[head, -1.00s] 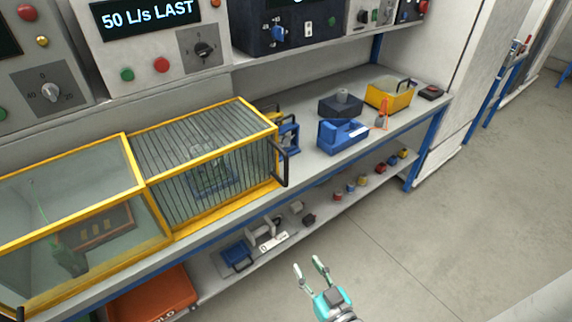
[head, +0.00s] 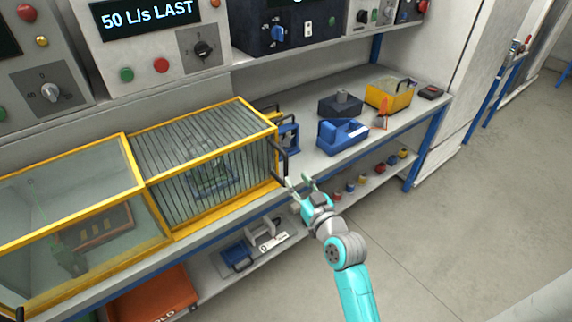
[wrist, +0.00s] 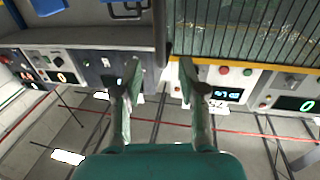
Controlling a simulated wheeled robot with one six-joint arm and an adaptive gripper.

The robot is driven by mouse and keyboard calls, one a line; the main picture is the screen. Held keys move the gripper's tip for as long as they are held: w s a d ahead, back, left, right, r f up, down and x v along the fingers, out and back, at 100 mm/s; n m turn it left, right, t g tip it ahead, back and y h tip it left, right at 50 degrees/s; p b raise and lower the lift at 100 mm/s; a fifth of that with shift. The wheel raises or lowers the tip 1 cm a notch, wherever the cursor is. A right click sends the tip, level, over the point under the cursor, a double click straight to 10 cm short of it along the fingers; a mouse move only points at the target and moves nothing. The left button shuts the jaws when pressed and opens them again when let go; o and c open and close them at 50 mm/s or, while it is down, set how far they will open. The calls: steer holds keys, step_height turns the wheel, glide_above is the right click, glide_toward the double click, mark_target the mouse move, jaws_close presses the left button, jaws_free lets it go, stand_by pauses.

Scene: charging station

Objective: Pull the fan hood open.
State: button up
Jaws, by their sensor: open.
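The fan hood (head: 205,165) is a yellow-framed cage with dark bars on the bench, and a fan-like device shows dimly inside. Its dark upright handle (head: 284,160) is on the right end. My gripper (head: 301,182) is open and empty, just right of and slightly below the handle in the head view. In the wrist view, my gripper's two fingers (wrist: 161,82) are spread apart. The barred hood (wrist: 245,30) fills the upper right there, and a dark bar that looks like the handle (wrist: 160,32) lies beyond the gap between the fingers.
A clear yellow-framed box (head: 75,195) adjoins the hood on the left. A blue device (head: 342,135) and a yellow bin (head: 388,96) stand right of it. An orange bin (head: 155,295) and small parts sit below. The floor (head: 470,230) at right is clear.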

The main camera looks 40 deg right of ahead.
mark_target(287, 166)
steer(key=w, duration=0.2)
steer(key=w+d, duration=0.1)
steer(key=w, duration=0.5)
steer(key=shift+d, duration=0.3)
jaws_close()
